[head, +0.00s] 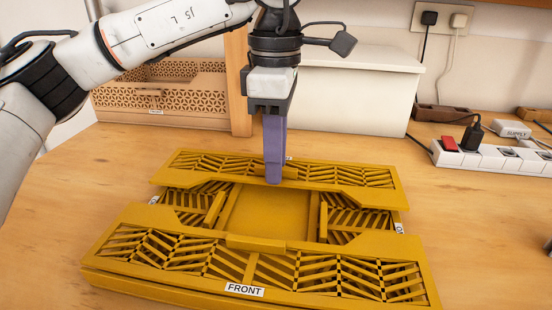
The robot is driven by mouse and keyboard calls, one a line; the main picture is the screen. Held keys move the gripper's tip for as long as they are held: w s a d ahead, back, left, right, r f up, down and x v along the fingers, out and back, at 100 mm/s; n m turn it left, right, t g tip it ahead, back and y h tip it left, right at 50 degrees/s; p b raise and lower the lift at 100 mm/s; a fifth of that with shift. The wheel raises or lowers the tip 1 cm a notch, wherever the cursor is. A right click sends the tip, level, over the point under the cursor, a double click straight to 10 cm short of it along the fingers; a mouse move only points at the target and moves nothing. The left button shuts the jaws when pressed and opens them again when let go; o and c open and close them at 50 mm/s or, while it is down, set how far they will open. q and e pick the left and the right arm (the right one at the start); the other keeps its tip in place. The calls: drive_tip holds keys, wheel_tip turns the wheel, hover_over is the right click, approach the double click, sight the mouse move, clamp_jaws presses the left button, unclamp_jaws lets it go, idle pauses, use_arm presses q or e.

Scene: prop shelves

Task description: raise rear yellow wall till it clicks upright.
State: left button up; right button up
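The yellow crate lies folded on the wooden table, its bare floor (268,213) showing in the middle. The rear yellow wall (345,176) is a slatted panel lying low, roughly flat, along the crate's far side. The front wall (200,250), by the label reading FRONT, also lies low. My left gripper (274,180) points straight down with purple fingers at the middle of the rear wall's inner edge. The fingers overlap in this view, so their opening is hidden, and I cannot tell whether they touch the wall. My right gripper is not in view.
A tan patterned crate (120,108) stands at the back left beside a wooden post (238,80). A white box (350,90) stands behind. A white power strip (490,157) with a black plug and cable lies at the right. The table is bare left of the yellow crate.

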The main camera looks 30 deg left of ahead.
use_arm(q)
clamp_jaws()
idle(1.4)
